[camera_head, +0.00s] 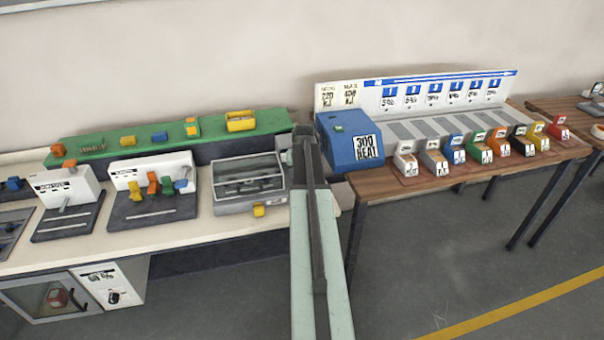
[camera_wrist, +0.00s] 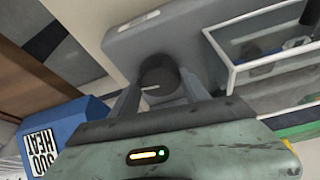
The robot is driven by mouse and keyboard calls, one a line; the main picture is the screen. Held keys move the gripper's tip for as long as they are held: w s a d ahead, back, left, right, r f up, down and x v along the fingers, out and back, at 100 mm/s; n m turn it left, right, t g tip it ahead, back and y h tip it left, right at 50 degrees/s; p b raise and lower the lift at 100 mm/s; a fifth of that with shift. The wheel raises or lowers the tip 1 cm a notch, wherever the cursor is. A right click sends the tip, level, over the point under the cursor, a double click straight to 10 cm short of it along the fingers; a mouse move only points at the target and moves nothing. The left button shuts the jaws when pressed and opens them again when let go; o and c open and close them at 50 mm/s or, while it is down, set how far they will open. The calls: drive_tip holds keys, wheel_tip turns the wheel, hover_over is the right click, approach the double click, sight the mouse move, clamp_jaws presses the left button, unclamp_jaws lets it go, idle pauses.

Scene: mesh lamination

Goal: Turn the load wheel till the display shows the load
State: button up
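The load wheel (camera_wrist: 159,72) is a dark round knob with a pale line mark on its face, seen in the wrist view on the end of a grey machine housing (camera_wrist: 150,38). My gripper (camera_wrist: 160,87) has one finger on each side of the wheel, close to its edges. I cannot tell whether the fingers press on it. In the head view my arm covers the wheel, and the grey glass-fronted machine (camera_head: 247,203) stands just left of my arm. I see no readable load display in either view.
A blue box marked 300 HEAT (camera_head: 352,145) stands right of my arm on a wooden table (camera_head: 400,188), with several coloured blocks in a row. White-backed stations (camera_head: 160,170) and a green shelf (camera_head: 122,148) are on the left bench. Open floor lies in front.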

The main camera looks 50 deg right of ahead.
drive_tip(key=o, duration=0.3)
drive_tip(key=shift+o, duration=0.2)
drive_tip(key=shift+r, duration=0.1)
drive_tip(key=p+v, duration=0.7)
drive_tip(key=shift+s+r, duration=0.2)
drive_tip(key=shift+r, duration=0.05)
drive_tip(key=shift+a, duration=0.1)
